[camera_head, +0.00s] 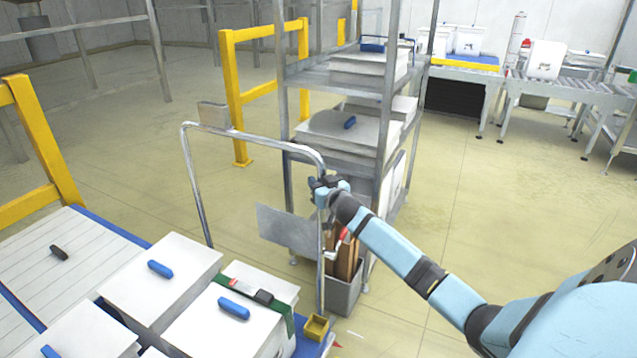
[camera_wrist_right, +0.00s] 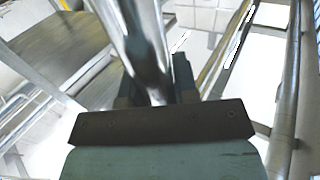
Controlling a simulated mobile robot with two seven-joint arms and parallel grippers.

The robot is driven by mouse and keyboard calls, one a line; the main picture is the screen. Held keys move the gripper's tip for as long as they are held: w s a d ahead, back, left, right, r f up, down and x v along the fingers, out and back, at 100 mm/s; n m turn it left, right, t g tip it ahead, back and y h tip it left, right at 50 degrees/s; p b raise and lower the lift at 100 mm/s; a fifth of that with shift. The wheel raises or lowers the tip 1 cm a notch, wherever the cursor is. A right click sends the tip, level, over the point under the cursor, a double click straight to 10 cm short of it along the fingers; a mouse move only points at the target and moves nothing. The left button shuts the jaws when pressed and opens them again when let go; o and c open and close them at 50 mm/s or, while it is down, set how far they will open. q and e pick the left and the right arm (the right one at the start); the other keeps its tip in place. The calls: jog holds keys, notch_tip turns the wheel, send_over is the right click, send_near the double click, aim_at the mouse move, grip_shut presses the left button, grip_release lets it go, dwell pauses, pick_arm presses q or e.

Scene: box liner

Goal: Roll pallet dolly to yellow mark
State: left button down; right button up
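The pallet dolly has a blue deck, whose edge shows at the lower middle (camera_head: 312,349), and a tall grey tube handle (camera_head: 197,190) with a plate on its top bar. White boxes (camera_head: 165,280) with blue grips stand on it. My right gripper (camera_head: 325,187) is at the right upright of the handle. In the right wrist view the shiny tube (camera_wrist_right: 142,45) passes between the fingers (camera_wrist_right: 155,85), which appear closed around it. My left gripper is out of view. I cannot make out a yellow floor mark.
A metal shelf rack (camera_head: 285,130) with white boxes stands just beyond the handle, with a grey bin (camera_head: 343,295) near its foot. Yellow guard rails stand behind (camera_head: 240,110) and at left (camera_head: 45,140). Conveyors (camera_head: 560,92) are at back right. The floor at right (camera_head: 500,190) is clear.

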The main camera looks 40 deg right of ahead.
grip_shut()
jog(key=shift+a+f+p, duration=0.1)
jog(key=shift+a+p, duration=0.1)
jog(key=shift+p, duration=0.3)
jog(key=o, duration=0.9)
grip_release()
jog(key=shift+s, duration=0.1)
jog(key=shift+c, duration=0.2)
pick_arm(q)
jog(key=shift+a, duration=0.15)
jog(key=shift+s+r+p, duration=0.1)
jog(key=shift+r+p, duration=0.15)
jog(key=shift+p, duration=0.6)
pick_arm(e)
jog(key=s+a, duration=0.2)
jog(key=s, duration=1.1)
jog(key=shift+s+a, duration=0.3)
jog(key=shift+a, duration=0.05)
